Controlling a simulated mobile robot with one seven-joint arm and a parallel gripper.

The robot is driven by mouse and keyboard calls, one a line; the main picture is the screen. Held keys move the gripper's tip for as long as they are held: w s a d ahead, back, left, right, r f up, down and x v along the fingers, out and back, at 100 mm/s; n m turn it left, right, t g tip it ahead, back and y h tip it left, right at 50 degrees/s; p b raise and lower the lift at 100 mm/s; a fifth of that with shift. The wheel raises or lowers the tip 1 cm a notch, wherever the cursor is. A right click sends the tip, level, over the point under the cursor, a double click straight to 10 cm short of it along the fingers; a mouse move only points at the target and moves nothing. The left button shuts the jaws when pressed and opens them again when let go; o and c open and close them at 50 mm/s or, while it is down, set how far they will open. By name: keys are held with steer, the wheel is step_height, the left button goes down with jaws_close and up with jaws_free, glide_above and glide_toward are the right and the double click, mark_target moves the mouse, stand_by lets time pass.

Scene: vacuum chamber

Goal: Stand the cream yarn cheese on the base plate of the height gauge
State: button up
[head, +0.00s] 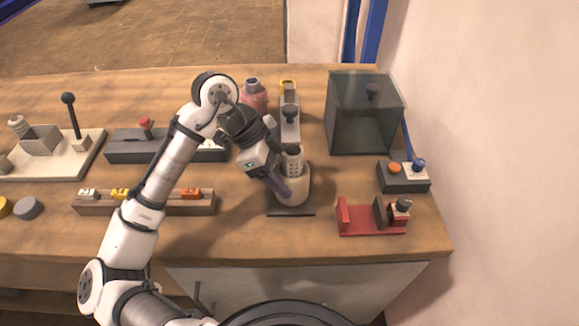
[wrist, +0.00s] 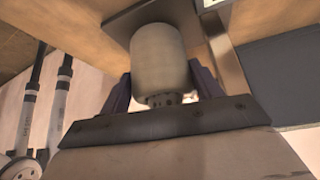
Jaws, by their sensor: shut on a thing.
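The cream yarn cheese (head: 296,190) is a pale, rounded cylinder with a perforated grey tube (head: 292,157) sticking out of its top. It stands upright over the dark base plate (head: 290,211) of the height gauge (head: 289,128). My gripper (head: 279,184) is shut on it from the left in the head view. In the wrist view the cheese (wrist: 162,58) sits between my two dark fingers (wrist: 162,92), with the plate (wrist: 150,14) at its far end. The cheese hides their contact, so I cannot tell if it rests on the plate.
A pink yarn cheese (head: 254,96) stands behind, left of the gauge. A glass chamber (head: 366,118) is at the back right. A grey control box (head: 403,178) and a red fixture (head: 371,216) lie to the right. A wooden rack (head: 90,204) lies to the left.

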steer(key=o, duration=0.8)
steer(key=shift+f, duration=0.1)
steer(key=shift+r, duration=0.25)
steer(key=shift+a+r, duration=0.25)
steer(key=shift+a, duration=0.05)
steer(key=b+v, duration=0.1)
steer(key=v, duration=1)
